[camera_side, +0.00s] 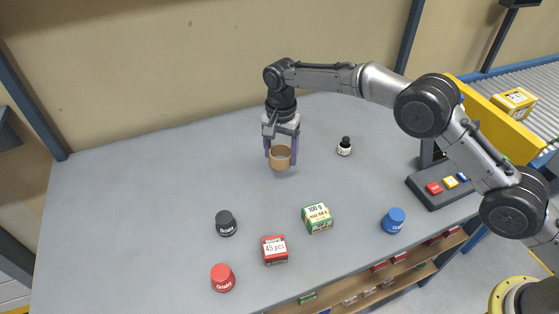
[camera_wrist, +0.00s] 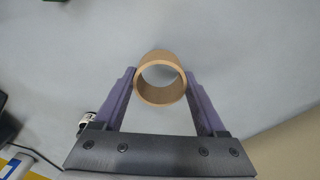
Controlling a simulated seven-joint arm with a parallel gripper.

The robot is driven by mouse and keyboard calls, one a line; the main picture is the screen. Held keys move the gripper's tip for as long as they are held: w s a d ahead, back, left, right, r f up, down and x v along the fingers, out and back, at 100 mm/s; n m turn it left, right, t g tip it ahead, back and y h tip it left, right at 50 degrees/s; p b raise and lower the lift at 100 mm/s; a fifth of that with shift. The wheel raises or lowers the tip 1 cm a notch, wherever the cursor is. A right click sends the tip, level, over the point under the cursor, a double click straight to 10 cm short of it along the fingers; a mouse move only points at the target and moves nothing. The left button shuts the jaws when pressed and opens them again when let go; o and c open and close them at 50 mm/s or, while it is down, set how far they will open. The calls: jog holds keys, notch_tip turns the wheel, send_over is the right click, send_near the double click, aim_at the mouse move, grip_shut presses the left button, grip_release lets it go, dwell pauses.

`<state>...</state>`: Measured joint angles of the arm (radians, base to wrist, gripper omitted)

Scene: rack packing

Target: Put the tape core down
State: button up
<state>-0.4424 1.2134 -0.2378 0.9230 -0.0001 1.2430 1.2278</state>
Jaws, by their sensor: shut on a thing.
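The tape core (camera_side: 280,160) is a short tan cardboard ring. In the side view it is between the two purple fingers of my gripper (camera_side: 281,155), over the far middle part of the grey table (camera_side: 140,190). In the wrist view the tape core (camera_wrist: 161,98) shows its open end, with one finger of my gripper (camera_wrist: 160,85) pressed on each side. My gripper is shut on it. I cannot tell for sure whether the core's lower edge touches the table or hangs a little above it.
Nearer stand a black jar (camera_side: 226,223), a red jar (camera_side: 222,278), a red box (camera_side: 274,250), a green box (camera_side: 317,218) and a blue jar (camera_side: 394,220). A button panel (camera_side: 440,190) is at right. The table's left part is clear.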

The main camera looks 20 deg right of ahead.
aim_at(279, 162)
jog(key=shift+w+a+f, duration=0.1)
jog(key=shift+w+f, duration=0.15)
jog(key=shift+f, duration=1.55)
jog(key=shift+f, duration=0.15)
jog(key=o, duration=1.3)
jog(key=shift+c, duration=0.2)
notch_tip(279, 162, up, 12)
jog(key=shift+r, duration=0.2)
